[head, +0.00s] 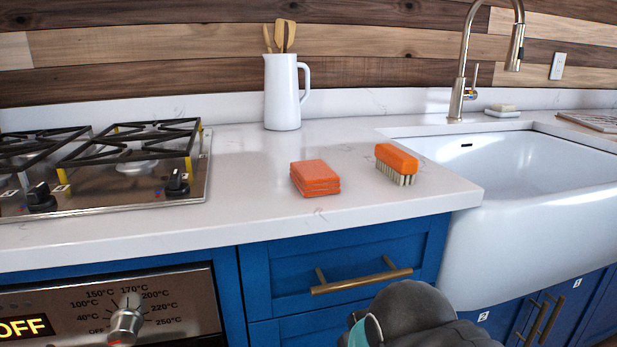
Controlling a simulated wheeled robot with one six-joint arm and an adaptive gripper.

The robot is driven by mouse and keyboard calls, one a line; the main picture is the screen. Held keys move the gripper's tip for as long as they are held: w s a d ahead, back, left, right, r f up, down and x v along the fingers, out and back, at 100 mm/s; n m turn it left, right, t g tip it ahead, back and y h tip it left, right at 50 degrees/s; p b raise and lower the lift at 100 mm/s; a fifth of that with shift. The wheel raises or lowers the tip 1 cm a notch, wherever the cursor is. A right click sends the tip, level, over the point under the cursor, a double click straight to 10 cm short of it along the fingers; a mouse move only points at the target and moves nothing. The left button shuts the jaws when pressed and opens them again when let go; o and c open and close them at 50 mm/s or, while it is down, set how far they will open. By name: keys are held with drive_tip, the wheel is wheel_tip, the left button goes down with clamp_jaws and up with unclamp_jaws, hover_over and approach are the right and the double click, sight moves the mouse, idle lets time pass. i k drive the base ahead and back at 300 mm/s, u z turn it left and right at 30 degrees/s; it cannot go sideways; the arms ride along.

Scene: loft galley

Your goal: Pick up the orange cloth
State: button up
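The orange cloth (315,178) lies folded in a small layered stack on the white countertop, between the stove and the sink. It is near the counter's front, and nothing touches it. My arm shows at the bottom of the head view, in front of the blue drawers and below the counter's edge. The fingers of my gripper are not visible, so its opening is hidden.
An orange brush (396,160) with pale bristles lies right of the cloth. A white pitcher (282,92) with wooden utensils stands behind. A gas stove (190,190) is at left, a white sink (540,225) at right. A drawer handle (360,282) juts out below the counter.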

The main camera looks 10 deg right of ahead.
sight(314, 179)
drive_tip(key=u, duration=1.1)
drive_tip(key=k, duration=1.65)
drive_tip(key=z, duration=1.1)
